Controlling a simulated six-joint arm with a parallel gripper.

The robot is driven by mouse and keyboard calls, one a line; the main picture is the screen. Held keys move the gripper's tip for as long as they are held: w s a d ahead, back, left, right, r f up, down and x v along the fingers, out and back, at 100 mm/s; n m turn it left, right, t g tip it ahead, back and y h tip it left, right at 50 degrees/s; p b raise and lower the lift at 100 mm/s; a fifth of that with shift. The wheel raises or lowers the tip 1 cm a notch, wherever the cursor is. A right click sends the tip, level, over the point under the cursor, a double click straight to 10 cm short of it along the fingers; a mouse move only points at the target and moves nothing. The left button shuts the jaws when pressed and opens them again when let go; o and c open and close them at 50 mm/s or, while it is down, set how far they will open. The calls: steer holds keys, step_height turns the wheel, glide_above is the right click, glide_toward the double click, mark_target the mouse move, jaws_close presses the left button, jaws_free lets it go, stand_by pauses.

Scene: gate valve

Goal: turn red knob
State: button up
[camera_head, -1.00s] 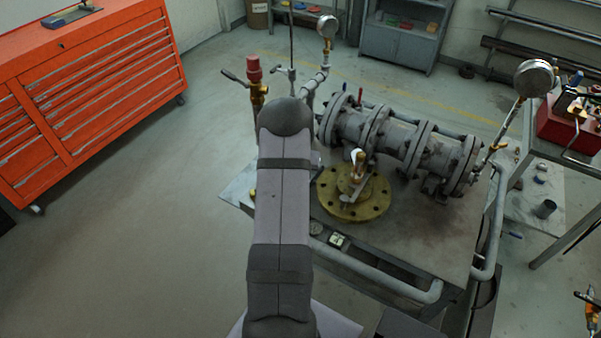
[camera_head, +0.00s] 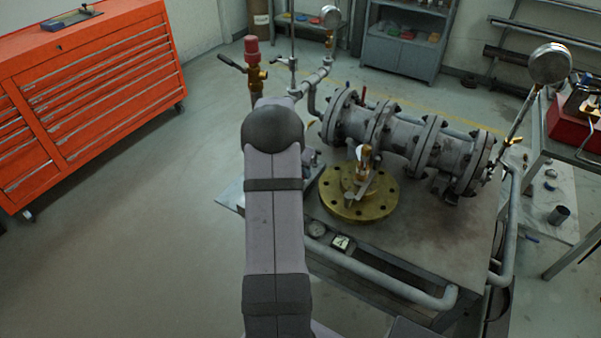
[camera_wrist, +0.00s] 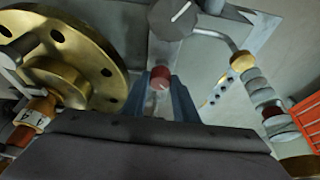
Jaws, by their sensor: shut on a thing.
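In the wrist view, the red knob (camera_wrist: 160,77) is a small round red piece between the blue-grey fingertips of my gripper (camera_wrist: 161,86). My gripper is shut on the knob, with one finger at each side of it. In the head view, my own arm hides both the knob and the gripper.
A brass flange (camera_head: 378,205) lies on the bench beside a flanged pipe assembly (camera_head: 405,139). It is close on the left in the wrist view (camera_wrist: 108,52). A red-topped brass fitting (camera_head: 252,49) stands behind my arm. An orange tool cabinet (camera_head: 108,92) is at left.

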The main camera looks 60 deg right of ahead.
steer(key=o, duration=1.1)
steer(key=shift+c, duration=0.2)
steer(key=b+v, duration=0.2)
steer(key=v, duration=0.5)
steer(key=shift+r, duration=0.2)
steer(key=shift+a, duration=0.1)
